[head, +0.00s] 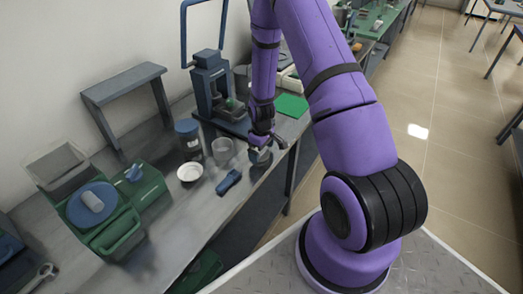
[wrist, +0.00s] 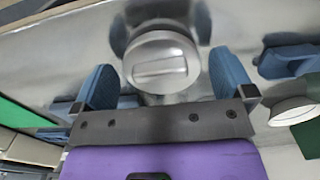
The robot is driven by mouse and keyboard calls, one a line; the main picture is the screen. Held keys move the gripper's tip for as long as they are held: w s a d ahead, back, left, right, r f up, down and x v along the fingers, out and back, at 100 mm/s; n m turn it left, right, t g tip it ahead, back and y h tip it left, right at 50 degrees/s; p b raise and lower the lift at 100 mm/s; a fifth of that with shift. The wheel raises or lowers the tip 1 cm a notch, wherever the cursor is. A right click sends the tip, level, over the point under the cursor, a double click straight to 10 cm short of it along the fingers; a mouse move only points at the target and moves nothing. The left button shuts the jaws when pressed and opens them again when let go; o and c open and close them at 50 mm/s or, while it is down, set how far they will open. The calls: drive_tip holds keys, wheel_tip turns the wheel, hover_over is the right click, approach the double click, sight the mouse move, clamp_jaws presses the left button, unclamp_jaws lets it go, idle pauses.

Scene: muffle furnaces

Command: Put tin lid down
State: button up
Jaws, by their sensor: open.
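The tin lid (wrist: 160,66) is a round silver-grey disc with a raised bar across its top. In the wrist view it lies between the two blue fingers of my gripper (wrist: 163,75), with a gap on each side. My gripper is open and not closed on it. In the head view my gripper (head: 261,140) points down over the bench's front edge area, just above a small silver round thing (head: 260,158), which seems to be the lid. The fingers partly cover it. I cannot tell whether it rests on the bench or on a tin.
A blue press-like stand (head: 211,80) is behind. A green mat (head: 292,105) lies right. Green containers (head: 145,187) are left.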

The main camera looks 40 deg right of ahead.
drive_tip(key=s+a+r+m+t, duration=0.1)
drive_tip(key=s+a+r, duration=0.1)
drive_tip(key=r, duration=1)
drive_tip(key=s+a+r+t, duration=0.1)
drive_tip(key=s+a+r, duration=0.15)
drive_tip(key=r, duration=0.85)
drive_tip(key=s+a+r+m, duration=0.1)
drive_tip(key=s+a+r, duration=0.1)
drive_tip(key=r, duration=1)
drive_tip(key=s+a+r+m+t, duration=0.1)
drive_tip(key=s+a+r, duration=0.2)
drive_tip(key=s+r, duration=0.3)
drive_tip(key=s+a+r+m+t, duration=0.1)
drive_tip(key=s+a+r, duration=0.3)
drive_tip(key=s, duration=0.9)
drive_tip(key=shift+r+t, duration=0.6)
drive_tip(key=shift+r, duration=0.8)
